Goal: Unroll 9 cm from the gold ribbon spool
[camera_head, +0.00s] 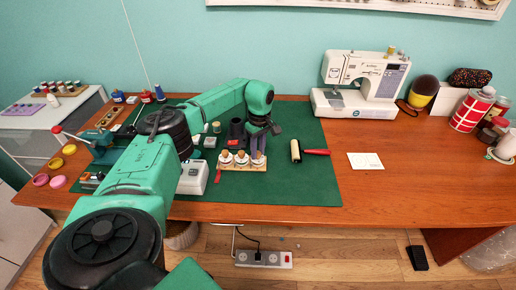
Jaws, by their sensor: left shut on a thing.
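A small wooden rack (233,168) on the green mat holds three small spools with orange-brown tops: a left one (226,158), a middle one (241,159) and a right one (258,160). A red strip (217,177) hangs at the rack's left end. I cannot tell by colour which spool carries the gold ribbon. My left gripper (258,150) reaches down from behind, with its fingers shut at the right spool. The fingers partly hide that spool, and I see no length of ribbon drawn out from it. My right gripper is not in view.
A white box (193,178) stands left of the rack. A sewing machine (362,85) stands back right, and a white card (365,162) lies on the bare wood.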

